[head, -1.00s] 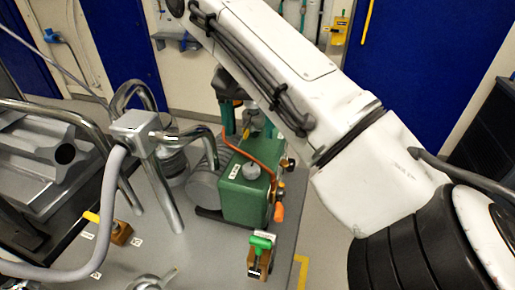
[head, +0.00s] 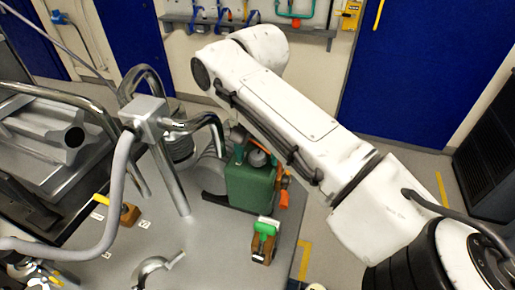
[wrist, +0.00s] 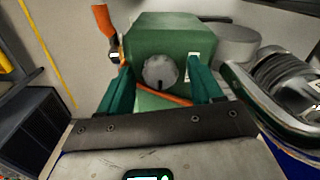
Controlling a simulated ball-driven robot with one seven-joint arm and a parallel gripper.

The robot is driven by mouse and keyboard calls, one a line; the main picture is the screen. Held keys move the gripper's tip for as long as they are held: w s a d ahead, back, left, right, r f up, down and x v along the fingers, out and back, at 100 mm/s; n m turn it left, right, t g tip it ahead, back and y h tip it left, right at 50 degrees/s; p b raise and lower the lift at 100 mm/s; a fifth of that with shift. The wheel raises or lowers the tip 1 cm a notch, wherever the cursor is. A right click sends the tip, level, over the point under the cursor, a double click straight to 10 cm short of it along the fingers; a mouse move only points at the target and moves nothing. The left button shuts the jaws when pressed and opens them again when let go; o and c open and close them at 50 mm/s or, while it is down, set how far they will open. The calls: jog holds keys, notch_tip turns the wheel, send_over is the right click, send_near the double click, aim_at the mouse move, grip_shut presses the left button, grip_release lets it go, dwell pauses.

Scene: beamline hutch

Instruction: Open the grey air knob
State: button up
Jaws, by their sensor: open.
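The grey air knob (head: 257,157) is a round grey knob on the top of a green pump box (head: 250,190). In the wrist view the knob (wrist: 160,71) has a small dark mark at its edge and lies between the two teal fingers. My gripper (wrist: 163,80) is open, one finger on each side of the knob, with visible gaps between fingers and knob. In the head view my gripper (head: 257,154) is partly hidden by my own arm. I cannot tell whether the fingertips reach down to the knob's height.
An orange handle (head: 284,199) sticks out from the box's side. A green-handled block (head: 264,240) stands in front. A bent steel pipe frame (head: 160,125) rises at the left. A yellow-handled block (head: 128,213) sits below it.

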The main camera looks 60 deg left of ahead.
jog(key=c, duration=1)
jog(key=shift+c, duration=0.2)
